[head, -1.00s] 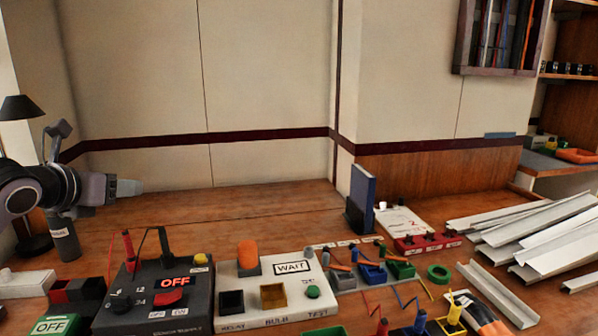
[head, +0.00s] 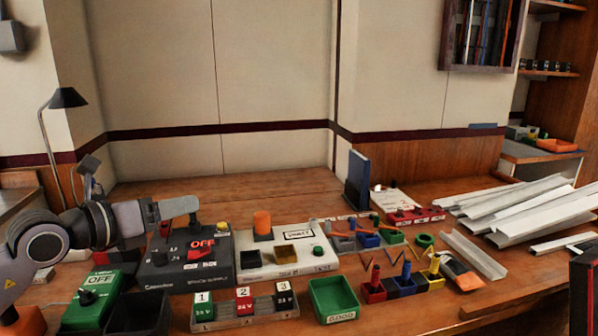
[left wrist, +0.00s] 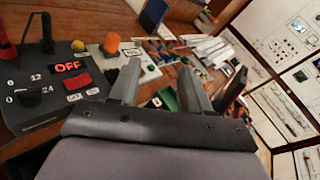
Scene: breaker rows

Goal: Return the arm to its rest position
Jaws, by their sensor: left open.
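My left gripper (head: 180,207) is above the left part of the bench in the head view, pointing right, over the back of the dark power supply box (head: 165,262) with its red OFF display. In the left wrist view the two fingers of my left gripper (left wrist: 160,85) are spread apart with nothing between them. The same power supply box (left wrist: 40,90) shows at the left there. My right gripper is not in view.
A white test box (head: 285,262) with an orange bulb stands right of the supply. A breaker row (head: 245,312), a green tray (head: 333,300) and a dark bin (head: 138,315) are in front. Metal channels (head: 530,210) lie at right. The back of the bench (head: 235,190) is clear.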

